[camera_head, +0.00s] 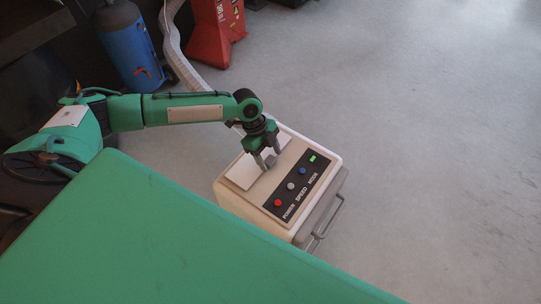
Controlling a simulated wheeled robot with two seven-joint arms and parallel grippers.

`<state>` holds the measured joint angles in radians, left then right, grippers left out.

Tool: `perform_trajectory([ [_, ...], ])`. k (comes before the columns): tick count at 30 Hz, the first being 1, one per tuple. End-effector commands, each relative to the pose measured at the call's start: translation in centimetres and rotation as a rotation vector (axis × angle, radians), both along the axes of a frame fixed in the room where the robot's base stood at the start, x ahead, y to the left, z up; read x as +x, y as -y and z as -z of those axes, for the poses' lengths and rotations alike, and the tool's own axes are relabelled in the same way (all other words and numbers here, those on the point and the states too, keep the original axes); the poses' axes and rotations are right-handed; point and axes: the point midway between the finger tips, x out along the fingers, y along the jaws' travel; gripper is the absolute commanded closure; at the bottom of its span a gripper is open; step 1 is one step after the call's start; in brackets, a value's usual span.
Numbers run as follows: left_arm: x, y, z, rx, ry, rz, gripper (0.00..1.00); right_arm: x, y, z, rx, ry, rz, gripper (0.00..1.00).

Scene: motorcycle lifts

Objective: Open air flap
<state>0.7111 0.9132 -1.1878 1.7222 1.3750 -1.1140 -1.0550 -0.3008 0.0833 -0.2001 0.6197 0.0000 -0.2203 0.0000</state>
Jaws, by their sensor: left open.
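A cream box-shaped machine (238,200) stands on the floor. A dark sloped panel (297,187) on it carries a red, a grey and a blue button, a lit green light and the words POWER, SPEED and MODE. A flat white plate (243,172) lies on the top behind the panel; it looks like the air flap and lies flat. My left gripper (266,163) reaches down over the top of the machine, at the plate's right edge beside the panel. It is open, with a small grey piece near its fingertips. I cannot tell whether they touch. My right gripper is out of view.
A metal handle (322,226) sticks out from the machine's right side. A pale ribbed hose (178,58) runs behind my left arm. A blue cylinder (130,48) and a red stand (216,30) are at the back. The grey floor (430,120) on the right is clear.

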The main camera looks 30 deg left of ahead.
Motion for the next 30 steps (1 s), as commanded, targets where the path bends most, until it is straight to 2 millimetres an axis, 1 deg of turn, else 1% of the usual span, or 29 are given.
perform_trajectory([
  [3,-0.04,0.40,0.83,0.000,0.000,0.000,0.42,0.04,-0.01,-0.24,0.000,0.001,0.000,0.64],
  [6,-0.05,0.52,1.19,0.000,0.001,0.001,0.42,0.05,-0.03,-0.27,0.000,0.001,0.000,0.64],
  [13,-0.07,0.53,1.28,0.001,0.001,0.001,0.42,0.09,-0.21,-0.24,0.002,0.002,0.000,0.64],
  [14,-0.06,0.52,1.27,0.001,0.001,0.001,0.44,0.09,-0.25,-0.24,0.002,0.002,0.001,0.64],
  [15,-0.06,0.52,1.27,0.001,0.001,0.001,0.52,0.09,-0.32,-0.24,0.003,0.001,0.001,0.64],
  [17,-0.06,0.52,1.27,0.001,0.001,0.001,0.63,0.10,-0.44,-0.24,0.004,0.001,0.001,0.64],
  [18,-0.06,0.52,1.26,0.001,0.001,0.001,0.71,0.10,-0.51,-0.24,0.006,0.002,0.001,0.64],
  [22,-0.06,0.52,1.26,0.001,0.001,0.001,0.97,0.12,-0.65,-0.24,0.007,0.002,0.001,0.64],
  [23,-0.06,0.51,1.25,0.001,0.001,0.001,1.00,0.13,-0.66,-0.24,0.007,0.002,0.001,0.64],
  [27,-0.07,0.64,1.23,-0.003,0.000,0.001,1.00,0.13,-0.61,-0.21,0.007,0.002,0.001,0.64],
  [30,-0.06,1.14,1.12,-0.017,-0.002,0.001,1.00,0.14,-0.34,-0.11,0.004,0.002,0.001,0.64],
])
